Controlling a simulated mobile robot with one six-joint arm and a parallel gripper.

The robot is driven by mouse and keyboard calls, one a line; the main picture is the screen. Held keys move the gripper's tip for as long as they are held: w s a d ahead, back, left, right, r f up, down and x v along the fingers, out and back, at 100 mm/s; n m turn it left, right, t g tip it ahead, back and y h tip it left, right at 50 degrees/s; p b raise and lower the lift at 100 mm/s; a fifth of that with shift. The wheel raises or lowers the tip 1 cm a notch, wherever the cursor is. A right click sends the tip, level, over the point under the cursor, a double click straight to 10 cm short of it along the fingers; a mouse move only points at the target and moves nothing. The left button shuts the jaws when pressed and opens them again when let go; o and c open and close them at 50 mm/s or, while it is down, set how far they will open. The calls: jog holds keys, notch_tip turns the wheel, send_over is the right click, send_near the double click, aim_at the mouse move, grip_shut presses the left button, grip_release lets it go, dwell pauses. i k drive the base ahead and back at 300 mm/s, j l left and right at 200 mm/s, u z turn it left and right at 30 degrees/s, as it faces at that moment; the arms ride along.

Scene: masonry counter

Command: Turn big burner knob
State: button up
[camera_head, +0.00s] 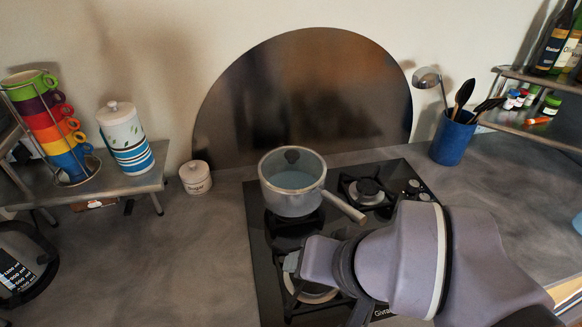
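A black gas cooktop (262,240) is set in the grey counter. Its control knobs (413,184) are small and pale, in a group at the right edge; my arm hides part of that area, and I cannot tell which knob is for the big burner. A large burner (312,292) at the front left is partly covered by my arm. My arm reaches in from the lower right over the front of the cooktop.
A free burner (366,190) is behind my arm. A blue utensil holder (452,140) stands behind to the right, a sugar jar (195,178) to the left.

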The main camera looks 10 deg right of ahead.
aim_at(423, 198)
jog(key=z, duration=1.25)
jog(key=i+l+z, duration=0.2)
jog(key=l, duration=0.3)
jog(key=i+l+z, duration=0.2)
jog(key=l, duration=0.2)
